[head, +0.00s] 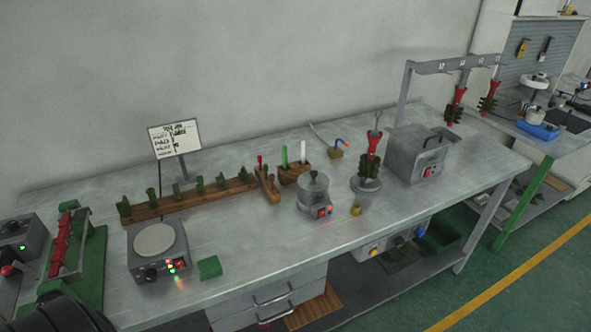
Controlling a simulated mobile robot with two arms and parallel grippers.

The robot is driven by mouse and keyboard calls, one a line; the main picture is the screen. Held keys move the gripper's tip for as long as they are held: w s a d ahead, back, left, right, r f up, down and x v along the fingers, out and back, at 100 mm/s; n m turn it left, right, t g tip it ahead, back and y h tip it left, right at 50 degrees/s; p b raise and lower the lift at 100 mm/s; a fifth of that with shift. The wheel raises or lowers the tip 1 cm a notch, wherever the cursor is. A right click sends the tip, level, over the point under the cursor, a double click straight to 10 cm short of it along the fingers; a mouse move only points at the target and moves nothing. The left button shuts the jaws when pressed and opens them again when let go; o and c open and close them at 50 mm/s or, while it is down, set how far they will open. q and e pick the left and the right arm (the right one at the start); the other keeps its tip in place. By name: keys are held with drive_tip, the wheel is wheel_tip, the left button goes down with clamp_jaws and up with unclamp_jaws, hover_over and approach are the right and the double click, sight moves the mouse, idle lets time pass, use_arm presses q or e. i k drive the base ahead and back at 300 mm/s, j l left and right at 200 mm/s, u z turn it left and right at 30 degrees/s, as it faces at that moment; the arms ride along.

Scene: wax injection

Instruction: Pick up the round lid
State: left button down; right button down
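The round lid (314,187) is grey with a dark upright knob. It sits on a small round metal pot (311,208) near the middle of the workbench. The pot has a red lit panel on its front. Neither of my grippers shows in the head view. A dark rounded part at the bottom left corner appears to be part of my own arm.
A hot plate (157,265) and a green block (209,267) stand left on the workbench (255,235). A wooden rack (190,201) lies behind. Right of the pot are a cup (364,198) under a red-handled dark green piece (370,165) and a square metal box (405,158).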

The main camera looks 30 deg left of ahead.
sight(313, 180)
drive_tip(key=u, duration=0.9)
drive_tip(key=l, duration=0.2)
